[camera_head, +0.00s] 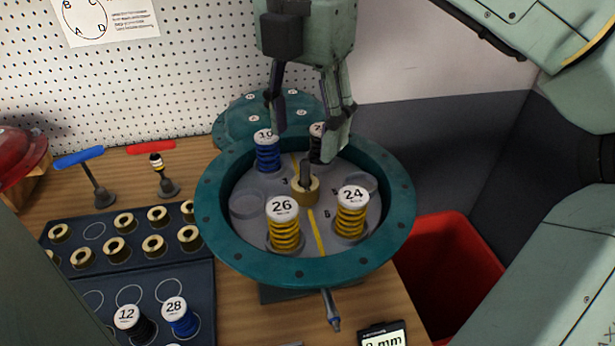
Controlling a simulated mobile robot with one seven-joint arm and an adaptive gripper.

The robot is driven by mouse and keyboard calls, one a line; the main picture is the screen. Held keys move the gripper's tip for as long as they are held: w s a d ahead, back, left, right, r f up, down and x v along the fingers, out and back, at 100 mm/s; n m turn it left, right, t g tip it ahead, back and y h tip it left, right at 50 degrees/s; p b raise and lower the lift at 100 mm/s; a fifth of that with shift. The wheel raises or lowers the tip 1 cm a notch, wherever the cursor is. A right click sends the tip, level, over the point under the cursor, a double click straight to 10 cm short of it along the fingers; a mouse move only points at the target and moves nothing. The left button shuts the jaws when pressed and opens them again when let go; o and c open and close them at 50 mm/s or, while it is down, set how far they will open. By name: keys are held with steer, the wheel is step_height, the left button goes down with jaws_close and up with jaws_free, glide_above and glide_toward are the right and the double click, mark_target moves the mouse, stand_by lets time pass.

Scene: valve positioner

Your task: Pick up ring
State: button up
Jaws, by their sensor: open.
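Several brass rings (154,245) sit in two rows on the dark upper tray (138,268) at the left. One more brass ring (305,192) sits around the dark central stem (306,172) inside the round teal housing (207,222). My gripper (306,143) points down over the back part of the housing, with its fingers apart and nothing seen between them. It is above and behind the central stem and far to the right of the tray rings. Its right finger partly hides a dark spring with a white cap (317,130).
In the housing stand yellow springs capped 26 (284,226) and 24 (351,213), and a blue spring (267,152). A teal cover (240,118) lies behind. Blue-handled (88,170) and red-handled (160,170) tools stand left. A red bin (455,265) is at right.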

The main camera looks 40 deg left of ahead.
mark_target(303, 161)
step_height(303, 161, down, 9)
steer(key=shift+s+a+r+p, duration=0.1)
steer(key=shift+a+r+p, duration=0.1)
steer(key=shift+p, duration=0.85)
steer(key=shift+c, duration=0.4)
jaws_close()
